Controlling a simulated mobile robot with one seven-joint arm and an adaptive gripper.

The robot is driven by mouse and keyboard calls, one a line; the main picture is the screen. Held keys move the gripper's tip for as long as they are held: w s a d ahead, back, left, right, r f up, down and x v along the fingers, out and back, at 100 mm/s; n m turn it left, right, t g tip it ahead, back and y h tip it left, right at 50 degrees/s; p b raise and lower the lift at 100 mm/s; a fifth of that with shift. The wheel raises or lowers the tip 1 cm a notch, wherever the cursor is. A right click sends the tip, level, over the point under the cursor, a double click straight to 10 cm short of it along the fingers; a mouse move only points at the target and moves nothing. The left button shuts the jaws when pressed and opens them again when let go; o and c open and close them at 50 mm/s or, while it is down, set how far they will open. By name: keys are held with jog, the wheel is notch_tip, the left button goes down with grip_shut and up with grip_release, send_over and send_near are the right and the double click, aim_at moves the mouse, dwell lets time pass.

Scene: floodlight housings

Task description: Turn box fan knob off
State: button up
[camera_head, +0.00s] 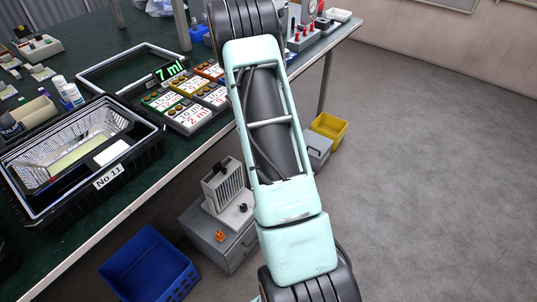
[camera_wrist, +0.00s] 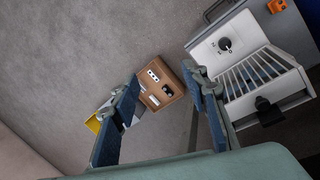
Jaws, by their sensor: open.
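The box fan (camera_head: 222,186) stands on a grey cabinet below the table in the head view. It has a pale housing and a slatted grille. It also shows at the right of the wrist view (camera_wrist: 262,73). Its dark round knob (camera_wrist: 225,44) sits on a pale panel beside the grille, with small marks around it; it is small in the head view (camera_head: 243,207). My gripper (camera_wrist: 160,77) is open, its two blue-padded fingers apart. The right finger is near the fan's edge in the picture, and the knob lies beyond it to the upper right. The head view hides my gripper behind my arm.
The grey cabinet (camera_head: 207,238) bears a small orange part (camera_head: 219,236). A blue bin (camera_head: 148,268) and a yellow bin (camera_head: 330,126) are nearby. A brown socket box (camera_wrist: 163,84) shows beyond my fingers. The green table (camera_head: 140,185) holds a black crate (camera_head: 62,207). Floor at right is clear.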

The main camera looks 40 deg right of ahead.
notch_tip(320, 180, up, 2)
jog(key=shift+d+r, duration=0.1)
jog(key=shift+d, duration=0.05)
dwell(0.6)
